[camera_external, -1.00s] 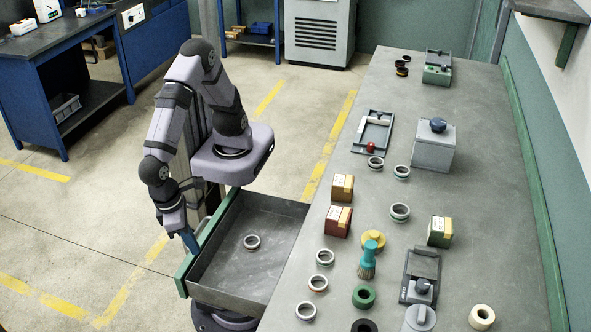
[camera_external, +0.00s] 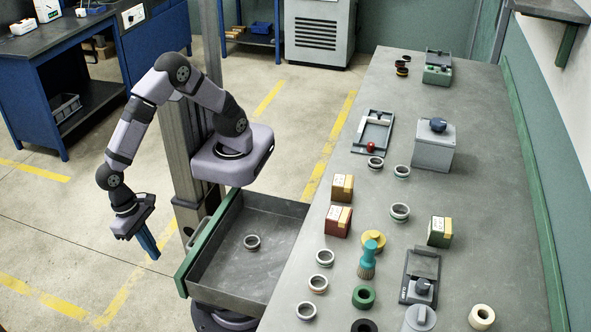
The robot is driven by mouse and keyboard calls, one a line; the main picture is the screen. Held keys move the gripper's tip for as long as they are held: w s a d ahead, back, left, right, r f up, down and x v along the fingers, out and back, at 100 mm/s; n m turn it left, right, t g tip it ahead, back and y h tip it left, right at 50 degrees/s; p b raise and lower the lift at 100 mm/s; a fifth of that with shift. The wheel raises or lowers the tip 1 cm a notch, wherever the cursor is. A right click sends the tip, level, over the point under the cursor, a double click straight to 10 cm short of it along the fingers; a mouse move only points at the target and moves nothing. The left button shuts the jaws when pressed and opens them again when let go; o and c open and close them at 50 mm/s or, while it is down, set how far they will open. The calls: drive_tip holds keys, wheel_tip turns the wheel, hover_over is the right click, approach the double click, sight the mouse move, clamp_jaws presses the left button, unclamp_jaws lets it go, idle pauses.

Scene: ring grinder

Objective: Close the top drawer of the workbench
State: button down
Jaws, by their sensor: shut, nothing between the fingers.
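The top drawer (camera_external: 208,240) sticks out to the left from the workbench (camera_external: 462,130) and stands open. Its front panel is green along the outer edge, with a grey handle (camera_external: 197,233) on the outside. A single metal ring (camera_external: 252,242) lies on the drawer floor. My gripper (camera_external: 150,248) hangs to the left of the drawer front, pointing down, with its blue fingers together and empty. It is apart from the handle and the front panel, with a gap between them.
The bench top carries several rings, small boxes (camera_external: 337,221), a teal brush (camera_external: 367,260) and grey devices (camera_external: 433,146). A grey post (camera_external: 186,165) stands behind the drawer. Open floor lies to the left of the drawer, and a blue table (camera_external: 60,90) stands farther back.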

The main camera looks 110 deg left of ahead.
drive_tip(key=w+f+p, duration=0.2)
drive_tip(key=w+f, duration=0.3)
drive_tip(key=f, duration=0.1)
drive_tip(key=shift+w+f, duration=0.3)
idle(0.4)
drive_tip(key=p, duration=0.7)
hover_over(262, 297)
drive_tip(key=w+d, duration=0.2)
drive_tip(key=d, duration=0.2)
